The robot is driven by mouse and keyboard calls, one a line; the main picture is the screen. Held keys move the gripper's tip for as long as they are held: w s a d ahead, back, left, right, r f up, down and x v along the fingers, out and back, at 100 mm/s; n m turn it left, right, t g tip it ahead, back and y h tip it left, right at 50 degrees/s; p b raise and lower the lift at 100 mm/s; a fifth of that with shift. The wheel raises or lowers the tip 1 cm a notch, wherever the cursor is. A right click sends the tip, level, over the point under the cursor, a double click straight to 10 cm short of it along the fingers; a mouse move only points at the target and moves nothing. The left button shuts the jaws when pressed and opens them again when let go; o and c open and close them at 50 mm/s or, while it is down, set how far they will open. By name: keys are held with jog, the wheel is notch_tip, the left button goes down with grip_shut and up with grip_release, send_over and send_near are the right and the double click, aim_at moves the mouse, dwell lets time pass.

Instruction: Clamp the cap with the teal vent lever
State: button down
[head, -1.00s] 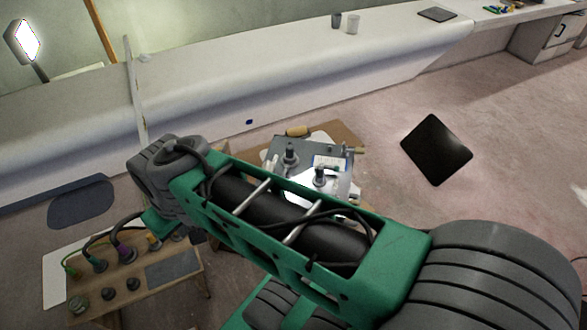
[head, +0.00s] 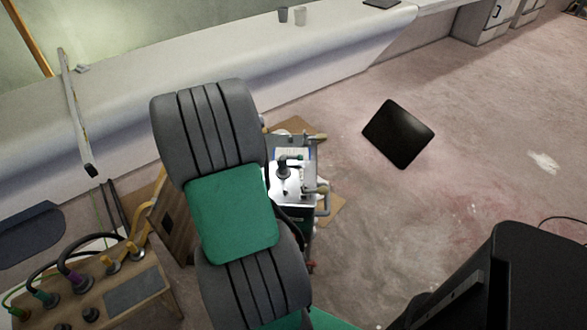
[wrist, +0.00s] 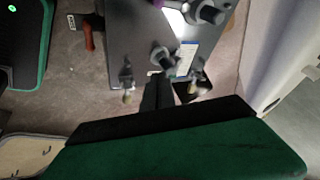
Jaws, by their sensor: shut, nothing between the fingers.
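A grey-topped cart (head: 293,183) stands on the floor in the head view, partly hidden by my arm. Its grey top plate (wrist: 140,35) fills the upper middle of the wrist view. Dark upright fittings stand on it, one near the plate's middle (wrist: 163,57) and a larger one at the top right (wrist: 205,12). In the head view the gripper is hidden behind my arm.
A wooden bench with cabled plugs (head: 135,286) stands at the lower left. A black square panel (head: 399,134) lies on the floor right of the cart. A long white ledge (head: 200,75) runs behind. Floor to the right is mostly clear.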

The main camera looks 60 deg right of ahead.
jog(key=s+d+f+m+g, duration=0.1)
jog(key=s+d+f+m, duration=0.2)
jog(key=s+d, duration=0.1)
jog(key=shift+s+d+m+h, duration=0.3)
jog(key=shift+d, duration=0.25)
jog(key=shift+f, duration=0.1)
jog(key=x, duration=0.9)
jog(key=shift+f+b, duration=0.1)
jog(key=shift+b, duration=0.25)
jog(key=d, duration=0.2)
jog(key=w+d+f, duration=0.1)
jog(key=shift+d+f, duration=0.15)
jog(key=shift+w+d, duration=0.2)
jog(key=shift+d, duration=0.15)
jog(key=shift+w, duration=0.1)
